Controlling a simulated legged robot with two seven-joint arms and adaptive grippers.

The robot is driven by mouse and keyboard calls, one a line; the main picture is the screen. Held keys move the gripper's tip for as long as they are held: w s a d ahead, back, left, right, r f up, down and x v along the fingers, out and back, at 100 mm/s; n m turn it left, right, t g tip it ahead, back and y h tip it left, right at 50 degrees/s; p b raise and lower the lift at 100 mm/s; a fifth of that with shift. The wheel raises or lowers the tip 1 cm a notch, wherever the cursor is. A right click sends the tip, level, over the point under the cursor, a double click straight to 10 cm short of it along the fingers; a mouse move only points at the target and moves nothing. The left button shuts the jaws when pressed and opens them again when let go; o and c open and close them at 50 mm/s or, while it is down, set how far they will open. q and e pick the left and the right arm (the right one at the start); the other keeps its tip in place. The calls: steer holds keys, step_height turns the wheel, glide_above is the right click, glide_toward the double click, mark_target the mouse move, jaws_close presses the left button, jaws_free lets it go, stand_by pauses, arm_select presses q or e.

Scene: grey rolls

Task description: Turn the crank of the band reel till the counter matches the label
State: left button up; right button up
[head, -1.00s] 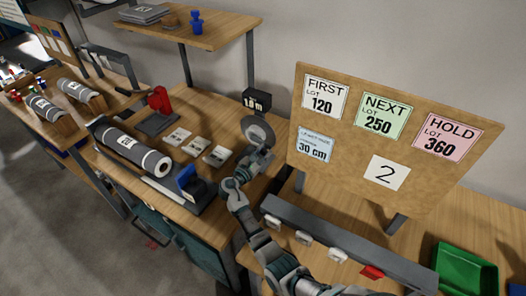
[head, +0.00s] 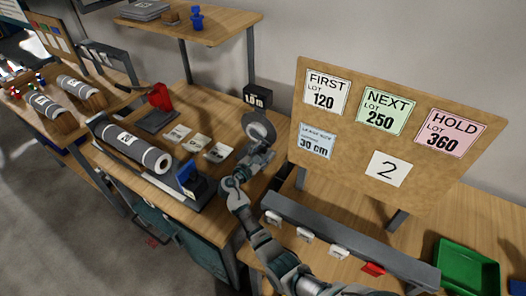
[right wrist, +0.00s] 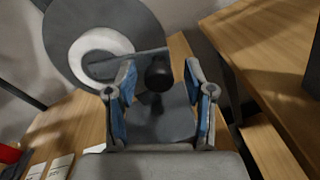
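The band reel (head: 257,125) stands at the back of the table, a grey disc with a pale hub, under a black counter (head: 257,97) that seems to read 1.0 m. In the right wrist view the reel (right wrist: 75,30) is at upper left. Its crank arm (right wrist: 120,62) runs right to a dark knob (right wrist: 158,74). My right gripper (right wrist: 160,68) is open, with blue-padded fingers either side of the knob, apart from it. In the head view the right gripper (head: 258,155) is just in front of the reel. My left gripper is out of view. A blue label (head: 316,142) reads 30 cm.
A board (head: 350,155) carries the 30 cm label, three lot cards and a white "2" note. A grey roll (head: 130,143) lies left of the arm, near several white cards (head: 197,143). A rail (head: 345,240) and green tray (head: 465,268) are at right.

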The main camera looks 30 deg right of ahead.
steer(key=shift+a, duration=0.15)
steer(key=shift+s+a, duration=0.1)
steer(key=shift+a, duration=0.15)
steer(key=v, duration=1.1)
steer(key=shift+a, duration=0.25)
steer(key=shift+s, duration=0.1)
